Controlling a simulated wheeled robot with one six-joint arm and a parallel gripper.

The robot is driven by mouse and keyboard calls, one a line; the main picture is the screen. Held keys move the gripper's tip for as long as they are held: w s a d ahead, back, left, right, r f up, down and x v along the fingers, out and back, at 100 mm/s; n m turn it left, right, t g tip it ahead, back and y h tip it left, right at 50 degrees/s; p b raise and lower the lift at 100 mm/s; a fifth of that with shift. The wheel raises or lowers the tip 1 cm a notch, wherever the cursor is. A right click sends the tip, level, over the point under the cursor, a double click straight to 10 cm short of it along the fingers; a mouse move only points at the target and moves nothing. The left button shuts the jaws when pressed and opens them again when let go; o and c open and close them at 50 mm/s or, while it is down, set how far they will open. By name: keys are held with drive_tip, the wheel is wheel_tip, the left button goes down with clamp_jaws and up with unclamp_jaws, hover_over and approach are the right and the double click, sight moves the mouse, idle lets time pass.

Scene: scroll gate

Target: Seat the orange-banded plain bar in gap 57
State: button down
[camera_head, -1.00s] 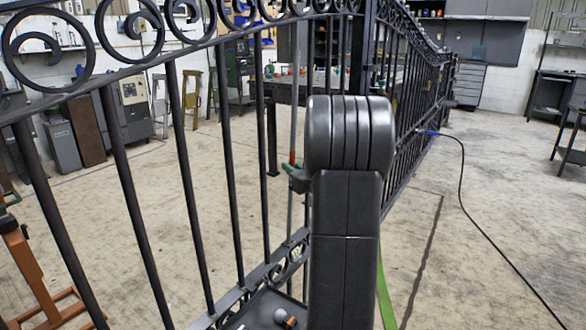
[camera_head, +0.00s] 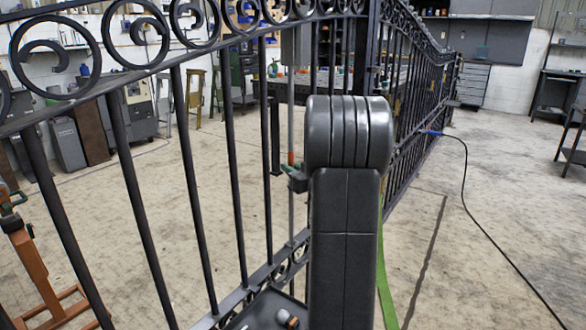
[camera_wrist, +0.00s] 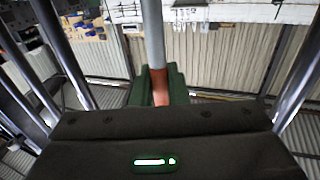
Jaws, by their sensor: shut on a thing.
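The plain bar (camera_head: 292,115) is light grey with an orange band (camera_head: 291,158) and stands about upright in the head view, just left of my dark arm. In the wrist view the bar (camera_wrist: 153,35) rises between green jaw pads, its orange band (camera_wrist: 160,88) between them. My gripper (camera_wrist: 158,85) is shut on the bar at the band. In the head view my gripper (camera_head: 297,178) is mostly hidden by my arm. The black gate (camera_head: 235,170) stands beyond, with scrolls along its top rail. I cannot tell whether the bar's ends touch the rails. No gap number is readable.
A dark tray (camera_head: 255,312) with small parts shows at the bottom. An orange stand (camera_head: 38,270) is at the lower left. The right floor is mostly clear.

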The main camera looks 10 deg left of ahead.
drive_tip(key=shift+f, duration=0.15)
drive_tip(key=c, duration=1.3)
unclamp_jaws()
drive_tip(key=shift+a, duration=0.15)
drive_tip(key=shift+c, duration=0.2)
drive_tip(key=shift+f, duration=0.1)
drive_tip(key=p+v, duration=0.2)
drive_tip(key=v, duration=1.1)
drive_tip(key=shift+s+d+p, duration=0.3)
drive_tip(key=shift+p, duration=0.05)
